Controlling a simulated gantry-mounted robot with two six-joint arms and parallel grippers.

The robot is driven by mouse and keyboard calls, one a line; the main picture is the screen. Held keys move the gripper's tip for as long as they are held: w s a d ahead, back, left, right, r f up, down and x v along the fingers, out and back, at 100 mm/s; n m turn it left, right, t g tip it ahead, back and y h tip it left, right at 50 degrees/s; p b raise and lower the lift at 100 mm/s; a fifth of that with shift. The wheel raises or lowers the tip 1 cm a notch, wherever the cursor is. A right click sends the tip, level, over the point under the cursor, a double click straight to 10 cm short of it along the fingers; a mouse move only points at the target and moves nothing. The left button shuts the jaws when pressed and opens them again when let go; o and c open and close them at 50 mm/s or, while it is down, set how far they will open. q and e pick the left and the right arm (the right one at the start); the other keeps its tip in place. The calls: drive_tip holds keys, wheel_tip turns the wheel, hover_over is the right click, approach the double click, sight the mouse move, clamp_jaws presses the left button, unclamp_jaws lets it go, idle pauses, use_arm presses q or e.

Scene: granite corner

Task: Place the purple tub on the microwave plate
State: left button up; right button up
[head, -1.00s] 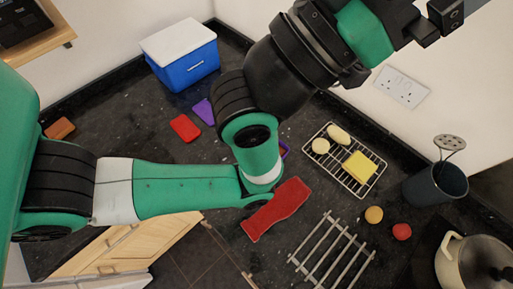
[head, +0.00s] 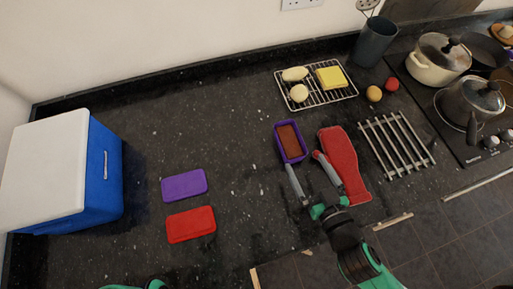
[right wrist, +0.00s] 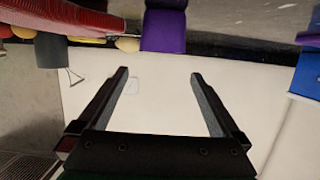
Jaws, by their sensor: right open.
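The purple tub (head: 277,132) stands on the dark granite counter with something brown inside. A purple side of it also shows at the top of the right wrist view (right wrist: 163,31). My right gripper (head: 304,162) is open and empty, its fingers pointing at the tub from its near side. In the right wrist view the gap between the fingertips (right wrist: 158,74) lines up roughly with the tub, with space between them. In the head view I cannot tell whether a fingertip touches it. I see no microwave plate in the current views. My left gripper is out of view.
A wire rack (head: 315,99) with food stands behind, and a metal trivet (head: 398,142) right. Purple (head: 184,185) and red (head: 191,224) lids and a blue cooler (head: 104,165) are left. Counter between is clear.

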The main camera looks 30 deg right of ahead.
sight(288, 146)
drive_tip(key=shift+s+d+f, duration=0.15)
drive_tip(key=shift+s+f, duration=0.1)
drive_tip(key=shift+f, duration=0.15)
drive_tip(key=b+x, duration=0.1)
drive_tip(key=x, duration=0.4)
drive_tip(key=shift+w, duration=0.4)
drive_tip(key=shift+a+x, duration=0.2)
drive_tip(key=shift+x, duration=2.8)
drive_tip(key=shift+r, duration=0.1)
drive_tip(key=c, duration=1.5)
drive_tip(key=shift+o, duration=0.2)
drive_tip(key=shift+r, duration=0.1)
